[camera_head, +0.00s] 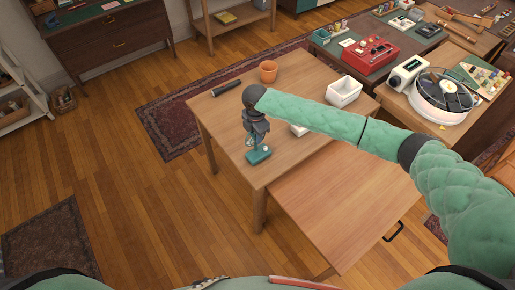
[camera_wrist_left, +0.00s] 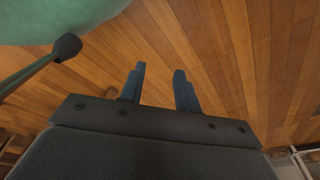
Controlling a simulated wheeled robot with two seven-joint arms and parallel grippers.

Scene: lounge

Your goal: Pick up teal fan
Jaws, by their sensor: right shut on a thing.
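The teal fan (camera_head: 258,156) is at the near left corner of the wooden table in the head view. Its teal base shows; its upper part is mostly hidden by my right gripper. My right gripper (camera_head: 256,141) points down from above and is shut on the fan. I cannot tell whether the base touches the tabletop. My left gripper (camera_wrist_left: 159,88) shows in the left wrist view, with its two fingers apart, nothing between them and wooden floor beyond.
The wooden table (camera_head: 222,123) also bears an orange pot (camera_head: 268,71), a dark cylinder (camera_head: 226,88) and a white bin (camera_head: 344,91). A lower wooden surface (camera_head: 340,200) adjoins its near side. A red box (camera_head: 370,55) stands on the desk behind.

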